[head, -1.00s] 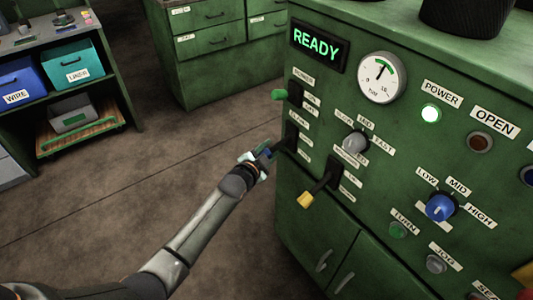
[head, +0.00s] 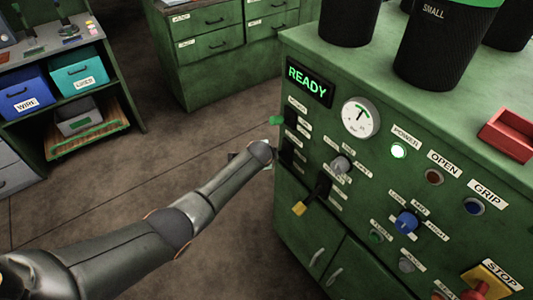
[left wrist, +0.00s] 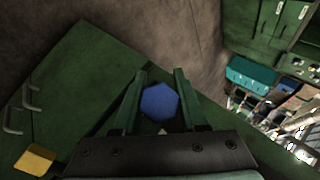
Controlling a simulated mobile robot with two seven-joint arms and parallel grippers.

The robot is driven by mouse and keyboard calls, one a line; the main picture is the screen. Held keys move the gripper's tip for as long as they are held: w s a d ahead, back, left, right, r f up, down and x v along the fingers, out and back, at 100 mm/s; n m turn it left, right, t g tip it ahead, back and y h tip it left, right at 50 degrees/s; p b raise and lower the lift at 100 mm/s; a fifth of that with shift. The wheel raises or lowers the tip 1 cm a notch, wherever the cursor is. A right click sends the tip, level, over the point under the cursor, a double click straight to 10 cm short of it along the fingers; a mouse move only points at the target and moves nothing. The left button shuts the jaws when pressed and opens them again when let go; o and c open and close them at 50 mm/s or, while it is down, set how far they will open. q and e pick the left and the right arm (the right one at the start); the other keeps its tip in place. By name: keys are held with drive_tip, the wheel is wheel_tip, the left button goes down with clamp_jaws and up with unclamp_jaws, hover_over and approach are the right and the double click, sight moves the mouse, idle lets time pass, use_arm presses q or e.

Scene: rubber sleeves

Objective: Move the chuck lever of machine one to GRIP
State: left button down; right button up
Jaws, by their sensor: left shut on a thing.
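The green machine (head: 300,230) fills the right of the head view, with a READY display (head: 309,81). Its left edge carries a green-handled lever (head: 277,121), a dark slot plate (head: 287,151) below it and a yellow-handled lever (head: 299,208). My left arm reaches to the middle plate, and its wrist largely hides the hand there. In the left wrist view, my left gripper (left wrist: 160,73) is shut on a blue hexagonal lever knob (left wrist: 160,102), which sits between the fingers. The small labels beside the slots are too blurred to read. My right gripper is out of view.
The machine face also has a gauge (head: 360,117), a blue selector knob (head: 407,222) and a STOP button (head: 482,290). Black cups (head: 445,50) and a red tray (head: 508,134) stand on top. A shelf with bins (head: 80,70) stands left. The floor between is clear.

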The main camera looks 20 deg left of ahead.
use_arm(q)
drive_tip(key=shift+w+r, duration=0.25)
drive_tip(key=shift+r, duration=0.15)
drive_tip(key=c, duration=0.9)
unclamp_jaws()
drive_tip(key=o, duration=0.5)
drive_tip(key=shift+s+f, duration=0.1)
drive_tip(key=shift+f, duration=0.1)
drive_tip(key=shift+c, duration=0.2)
drive_tip(key=shift+s+r+p, duration=0.35)
drive_tip(key=shift+r+p, duration=0.05)
drive_tip(key=shift+p, duration=0.05)
drive_tip(key=p+v, duration=0.3)
drive_tip(key=v, duration=0.8)
drive_tip(key=shift+d+r, duration=0.2)
drive_tip(key=shift+r, duration=0.1)
drive_tip(key=shift+f, duration=0.1)
